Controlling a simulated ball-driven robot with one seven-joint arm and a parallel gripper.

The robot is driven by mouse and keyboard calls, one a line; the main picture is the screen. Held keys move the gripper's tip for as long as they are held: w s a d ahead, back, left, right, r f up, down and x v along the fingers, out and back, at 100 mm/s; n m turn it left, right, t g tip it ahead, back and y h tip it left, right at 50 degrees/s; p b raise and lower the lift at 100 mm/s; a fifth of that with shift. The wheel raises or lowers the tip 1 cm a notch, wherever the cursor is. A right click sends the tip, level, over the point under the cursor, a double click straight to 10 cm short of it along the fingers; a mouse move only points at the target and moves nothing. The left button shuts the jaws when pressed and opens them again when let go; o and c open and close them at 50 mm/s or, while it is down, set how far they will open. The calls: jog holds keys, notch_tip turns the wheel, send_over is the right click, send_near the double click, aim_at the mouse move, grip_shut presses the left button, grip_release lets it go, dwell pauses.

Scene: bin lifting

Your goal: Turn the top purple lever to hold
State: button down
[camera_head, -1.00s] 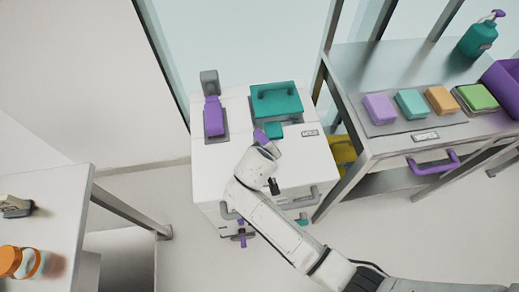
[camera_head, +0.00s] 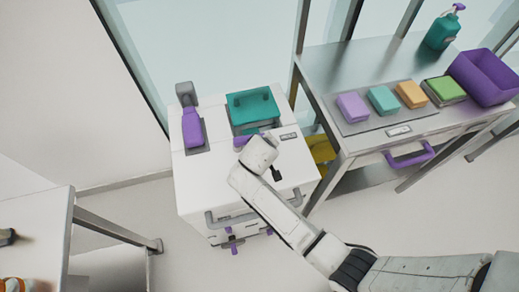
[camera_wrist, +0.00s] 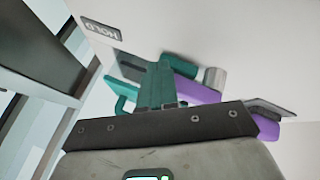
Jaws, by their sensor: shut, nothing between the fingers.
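The purple lever (camera_head: 242,141) is on top of the white cabinet, in front of the teal lid and left of the HOLD label (camera_head: 289,136). In the head view my wrist partly covers it. In the wrist view the lever (camera_wrist: 203,91) lies behind and beside my fingers, with a grey round piece at its side. The HOLD label (camera_wrist: 101,29) is at the upper left there. My gripper (camera_wrist: 157,66) has teal fingers shut together, with nothing between them. They overlap the lever in the picture; I cannot tell whether they touch it.
The teal lid (camera_head: 253,108) has a raised handle. A second purple piece (camera_head: 192,127) with a grey block stands at the cabinet's left. Grey handles (camera_head: 232,217) are on the cabinet front. A steel table (camera_head: 345,65) stands right; another table's edge (camera_head: 68,220) is lower left.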

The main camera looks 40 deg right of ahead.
jog(key=shift+w+d, duration=0.5)
jog(key=shift+d, duration=0.1)
jog(key=shift+w+d+r, duration=0.15)
jog(key=shift+r, duration=0.05)
